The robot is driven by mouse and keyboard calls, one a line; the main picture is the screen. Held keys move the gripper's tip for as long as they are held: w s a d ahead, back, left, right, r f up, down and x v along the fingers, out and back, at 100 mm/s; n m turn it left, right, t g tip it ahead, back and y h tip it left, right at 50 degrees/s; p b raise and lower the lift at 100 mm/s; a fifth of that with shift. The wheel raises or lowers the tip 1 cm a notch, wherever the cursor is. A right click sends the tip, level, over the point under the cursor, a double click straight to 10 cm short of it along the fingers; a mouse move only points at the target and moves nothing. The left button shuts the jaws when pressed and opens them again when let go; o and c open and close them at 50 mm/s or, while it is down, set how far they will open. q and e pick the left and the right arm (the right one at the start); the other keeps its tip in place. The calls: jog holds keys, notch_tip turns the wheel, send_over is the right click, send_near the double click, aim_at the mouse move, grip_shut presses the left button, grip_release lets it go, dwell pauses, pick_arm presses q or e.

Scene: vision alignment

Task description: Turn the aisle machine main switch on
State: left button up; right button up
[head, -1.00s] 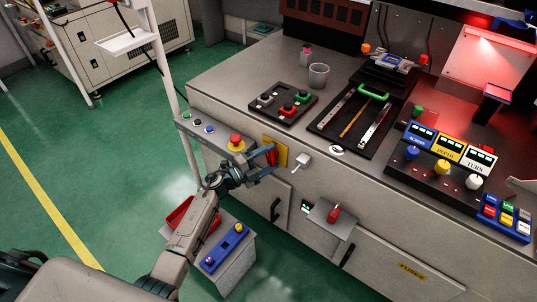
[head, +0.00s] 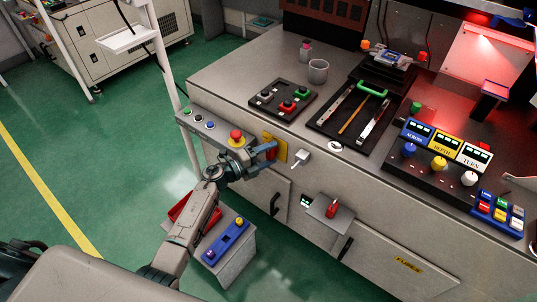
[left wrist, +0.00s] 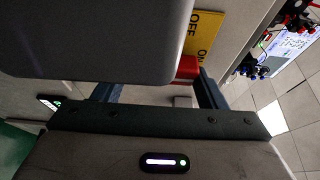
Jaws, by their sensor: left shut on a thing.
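The main switch is a red handle (left wrist: 188,68) on a yellow plate (left wrist: 205,40) marked OFF and ON in the left wrist view. In the head view the yellow plate (head: 280,150) is on the machine's front panel, with the red handle partly hidden behind my fingers. My left gripper (head: 268,152) is at the plate with its blue fingers around the red handle, shut on it. In the left wrist view the red handle lies between the two fingers, and a grey body hides much of it. My right gripper does not show.
A red mushroom button (head: 236,136) on a grey box stands just left of my gripper. A white plug (head: 300,157) sits to the right of the plate. A small shelf with a red object (head: 332,207) juts out lower right. A grey stand (head: 233,263) is below my arm.

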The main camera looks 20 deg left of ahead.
pick_arm(q)
jog(key=o, duration=1)
jog(key=v, duration=1.1)
